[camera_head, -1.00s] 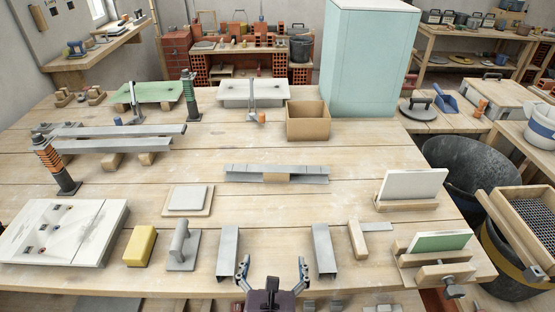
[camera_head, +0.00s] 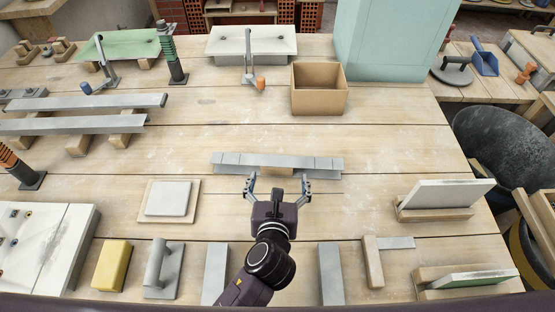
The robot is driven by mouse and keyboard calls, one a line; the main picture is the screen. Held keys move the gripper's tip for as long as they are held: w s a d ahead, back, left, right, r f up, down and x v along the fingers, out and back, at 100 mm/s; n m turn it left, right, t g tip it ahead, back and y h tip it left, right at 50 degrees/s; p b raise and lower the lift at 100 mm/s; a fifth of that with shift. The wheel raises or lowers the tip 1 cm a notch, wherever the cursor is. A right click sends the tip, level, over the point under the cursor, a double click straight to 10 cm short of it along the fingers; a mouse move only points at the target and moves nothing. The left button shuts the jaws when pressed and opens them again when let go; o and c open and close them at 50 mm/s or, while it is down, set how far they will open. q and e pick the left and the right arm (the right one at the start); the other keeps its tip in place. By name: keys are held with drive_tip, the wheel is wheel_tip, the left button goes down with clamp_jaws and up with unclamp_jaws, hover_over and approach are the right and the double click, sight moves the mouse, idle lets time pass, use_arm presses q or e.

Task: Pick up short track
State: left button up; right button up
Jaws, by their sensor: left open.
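A short grey metal track (camera_head: 232,163) lies across the middle of the wooden table, with a tan block or band at its middle. My left gripper (camera_head: 277,184) is open and empty at the near side of this track, its two fingers spread left and right and pointing at it. I cannot tell whether the fingertips touch the track. Two more short metal channel pieces lie at the table's near edge, one left (camera_head: 215,272) and one right (camera_head: 331,272) of my arm. My right gripper is not in view.
Longer metal tracks (camera_head: 75,123) rest on wooden blocks at the left. A cardboard box (camera_head: 319,102) stands behind the track. A white tile on a wooden base (camera_head: 168,198), a yellow sponge (camera_head: 112,266) and a trowel (camera_head: 163,270) lie at the front left. Bare table surrounds the track.

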sight(277, 170)
use_arm(q)
drive_tip(key=x, duration=0.4)
drive_tip(key=shift+w+a+f, duration=0.25)
drive_tip(key=shift+w+a, duration=0.1)
drive_tip(key=shift+a, duration=0.05)
drive_tip(key=shift+w+f, duration=0.1)
drive_tip(key=shift+w, duration=0.2)
drive_tip(key=c, duration=1.6)
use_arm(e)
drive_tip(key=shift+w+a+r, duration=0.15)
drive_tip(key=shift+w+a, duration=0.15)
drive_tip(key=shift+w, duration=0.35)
use_arm(q)
drive_tip(key=shift+o, duration=0.2)
